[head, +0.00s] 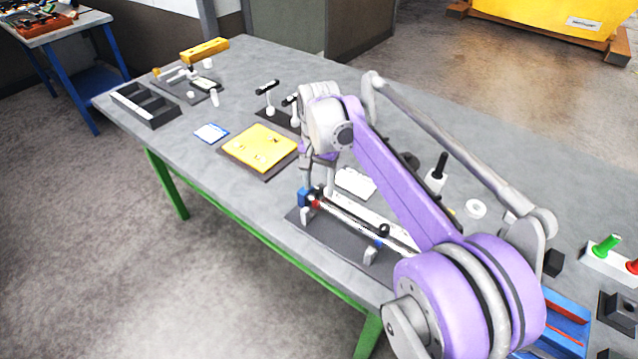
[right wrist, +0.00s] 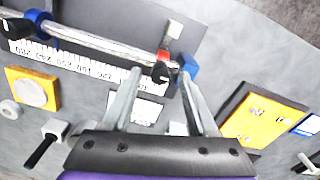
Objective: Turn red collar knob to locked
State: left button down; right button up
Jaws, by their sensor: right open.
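The red collar (head: 314,204) sits on a pale rod near the blue end block (head: 303,198) of a fixture on a dark plate. In the right wrist view the red collar (right wrist: 164,55) shows with a black knob (right wrist: 160,73) beside it, next to the blue end block (right wrist: 188,66). My right gripper (right wrist: 160,76) is open, and its two fingers point at the collar, one on each side of the black knob in the picture. I cannot tell whether they touch it. In the head view my right gripper (head: 318,190) is above the rod's blue end. My left gripper is not in view.
A printed scale (right wrist: 90,67) runs along the rod. A yellow plate (head: 260,147) lies left of the fixture, with a blue-edged card (head: 211,133) beyond it. A black divided tray (head: 146,104) stands at the far left. My right arm hides part of the bench's right side.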

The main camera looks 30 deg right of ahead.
aim_at(319, 189)
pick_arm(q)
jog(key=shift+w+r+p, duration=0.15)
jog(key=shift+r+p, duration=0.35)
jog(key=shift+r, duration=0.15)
pick_arm(e)
notch_tip(319, 189, up, 11)
jog(key=shift+f, duration=0.15)
jog(key=shift+f, duration=0.1)
